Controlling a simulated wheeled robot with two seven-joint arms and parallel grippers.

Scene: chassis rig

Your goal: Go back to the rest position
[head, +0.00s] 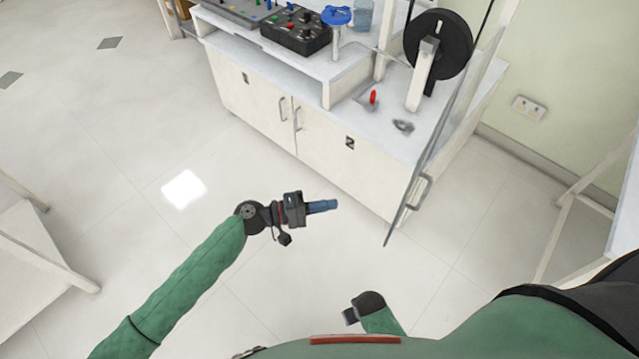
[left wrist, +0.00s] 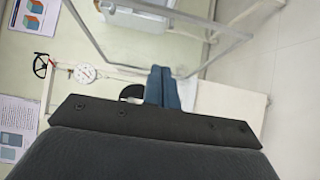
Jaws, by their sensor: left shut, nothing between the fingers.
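My left gripper (head: 322,206) is stretched out over the floor in the head view, in front of the white cabinet and apart from it. Its blue fingers are shut together with nothing between them. The shut blue fingers also show in the left wrist view (left wrist: 162,88). A dark stub and a green piece of my other arm show near the bottom of the head view, close to my body. The fingers of my right gripper cannot be made out there.
The white cabinet (head: 245,115) carries a black wheel (head: 452,45), a small red object (head: 373,97) and a black box with knobs (head: 297,32). A glass panel with a handle (head: 418,192) stands open at its right side. The floor (head: 120,190) on the left is largely clear.

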